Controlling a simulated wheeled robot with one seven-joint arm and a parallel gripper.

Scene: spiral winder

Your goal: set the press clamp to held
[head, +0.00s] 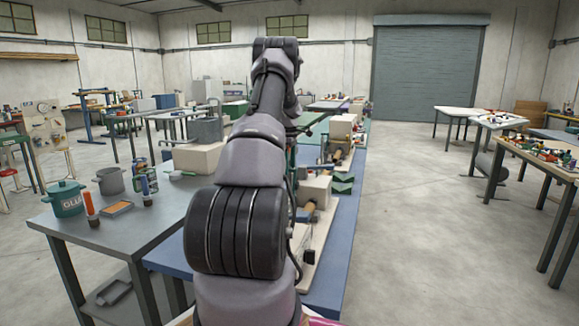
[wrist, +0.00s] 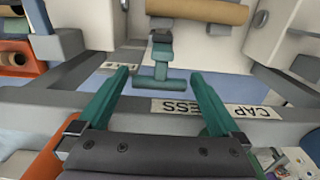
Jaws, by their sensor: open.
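A label reading "CAP PRESS" (wrist: 218,108) shows upside down on a grey frame in the wrist view. A teal T-shaped handle (wrist: 158,82), which looks like the press clamp, stands at the middle of that view, its crossbar toward me. My gripper (wrist: 160,73) is open, with one teal finger to each side of the handle. Gaps show between the fingers and the crossbar; I cannot tell the depth between them. In the head view my arm hides my gripper, and I cannot make out the clamp there.
A tan tube (wrist: 198,10) lies beyond the handle between pale blocks. Grey bars of the frame (wrist: 80,72) run close around my fingers. An orange holder (wrist: 22,55) with rolls is at left. In the head view, a glue pot (head: 66,199) stands on the grey table (head: 100,238).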

